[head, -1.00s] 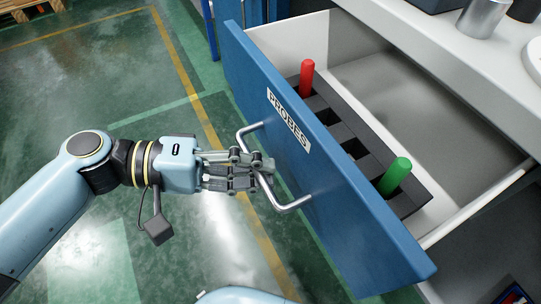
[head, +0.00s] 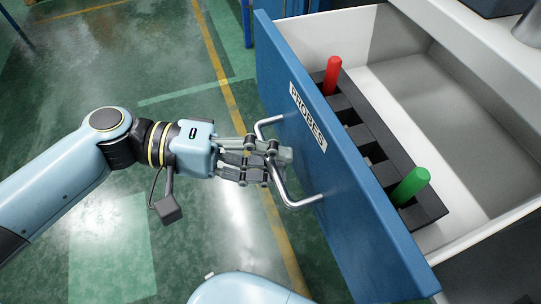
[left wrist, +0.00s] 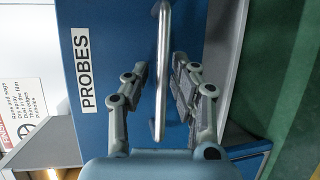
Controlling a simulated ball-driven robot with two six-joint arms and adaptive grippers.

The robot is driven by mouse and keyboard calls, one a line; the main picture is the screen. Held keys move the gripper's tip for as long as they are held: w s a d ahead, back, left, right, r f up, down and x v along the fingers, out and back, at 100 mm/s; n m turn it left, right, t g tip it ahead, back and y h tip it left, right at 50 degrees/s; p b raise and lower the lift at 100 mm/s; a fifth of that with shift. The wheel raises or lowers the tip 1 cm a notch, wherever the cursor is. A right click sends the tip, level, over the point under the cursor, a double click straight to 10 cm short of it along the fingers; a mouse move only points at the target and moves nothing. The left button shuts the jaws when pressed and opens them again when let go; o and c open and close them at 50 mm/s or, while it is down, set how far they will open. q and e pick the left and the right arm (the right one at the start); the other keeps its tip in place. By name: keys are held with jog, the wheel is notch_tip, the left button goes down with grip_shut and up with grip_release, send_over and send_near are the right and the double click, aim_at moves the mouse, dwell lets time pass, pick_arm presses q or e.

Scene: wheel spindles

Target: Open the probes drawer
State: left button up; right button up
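The probes drawer is pulled well out of its cabinet. Its blue front (head: 330,170) carries a white PROBES label (head: 307,117), which also shows in the left wrist view (left wrist: 84,68). A silver bar handle (head: 293,198) stands off the front. My left gripper (head: 270,160) is at the handle's middle, its grey fingers on both sides of the bar and drawn in on it. The left wrist view shows the handle bar (left wrist: 162,50) between the two fingers (left wrist: 161,85); the exact contact is hard to see. My right gripper is out of view.
Inside the drawer, a black slotted rack (head: 358,125) holds a red probe (head: 332,76) and a green probe (head: 410,186). A grey counter (head: 475,45) overhangs the back of the drawer. The green floor (head: 110,235) left of the drawer is clear.

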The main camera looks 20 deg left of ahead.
pick_arm(q)
jog(key=shift+o, duration=0.5)
jog(key=shift+f, duration=0.1)
jog(key=v, duration=1.2)
jog(key=shift+w, duration=0.1)
